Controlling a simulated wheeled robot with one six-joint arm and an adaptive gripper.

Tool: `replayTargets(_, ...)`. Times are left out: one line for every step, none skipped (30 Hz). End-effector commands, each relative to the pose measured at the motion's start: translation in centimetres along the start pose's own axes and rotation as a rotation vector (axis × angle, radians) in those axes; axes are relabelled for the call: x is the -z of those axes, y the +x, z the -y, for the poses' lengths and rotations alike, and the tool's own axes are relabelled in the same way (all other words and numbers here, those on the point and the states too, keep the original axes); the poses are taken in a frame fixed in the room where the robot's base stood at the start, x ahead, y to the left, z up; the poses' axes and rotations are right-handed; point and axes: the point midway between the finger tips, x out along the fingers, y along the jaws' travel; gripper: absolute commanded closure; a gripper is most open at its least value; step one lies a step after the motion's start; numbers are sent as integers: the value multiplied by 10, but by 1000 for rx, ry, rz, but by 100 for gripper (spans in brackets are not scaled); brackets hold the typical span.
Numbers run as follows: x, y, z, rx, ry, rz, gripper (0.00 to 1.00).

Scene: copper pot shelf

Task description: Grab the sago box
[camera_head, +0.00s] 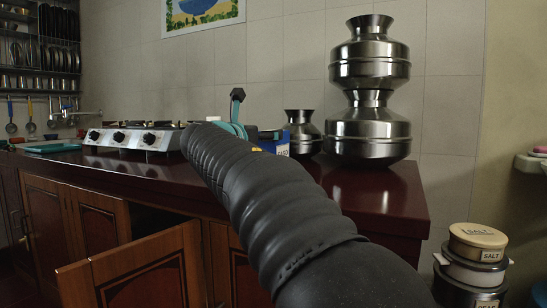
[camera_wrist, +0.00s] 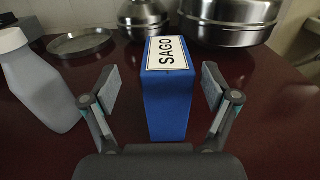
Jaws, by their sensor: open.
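The sago box (camera_wrist: 168,95) is a blue upright box with a white "SAGO" label, standing on the dark red countertop in the wrist view. My gripper (camera_wrist: 161,85) is open, with one finger on each side of the box and a visible gap on both sides. Nothing is held. In the head view, my arm hides most of the box; part of it (camera_head: 275,145) shows just past the arm, in front of a small steel pot.
A white bottle (camera_wrist: 38,82) stands close to the left finger. A round metal plate (camera_wrist: 80,43) lies behind it. Stacked steel pots (camera_head: 368,130) and a small steel pot (camera_head: 303,132) stand behind the box. A gas stove (camera_head: 135,137) is at left. A cabinet door (camera_head: 135,272) hangs open below.

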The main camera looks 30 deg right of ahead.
Motion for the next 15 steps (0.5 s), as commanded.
replayTargets(0, 2, 0, 0, 0, 0, 14)
replayTargets(0, 4, 0, 0, 0, -1, 14)
replayTargets(0, 6, 0, 1, 0, -1, 14)
replayTargets(0, 8, 1, 1, 0, 0, 14)
replayTargets(0, 11, 2, 2, 1, 0, 14)
replayTargets(0, 16, 4, 2, 1, 0, 14)
replayTargets(0, 20, 5, 3, 2, 0, 14)
replayTargets(0, 24, 6, 3, 1, 0, 14)
replayTargets(-1, 30, 8, 3, 1, 0, 14)
replayTargets(-1, 35, 8, 3, 1, 0, 14)
replayTargets(-1, 39, 8, 2, 0, -1, 14)
replayTargets(-1, 43, 8, 2, 1, -1, 14)
replayTargets(-2, 47, 8, 2, 2, 0, 14)
replayTargets(-2, 49, 8, 1, 2, 0, 14)
replayTargets(-1, 52, 8, 1, 1, -1, 14)
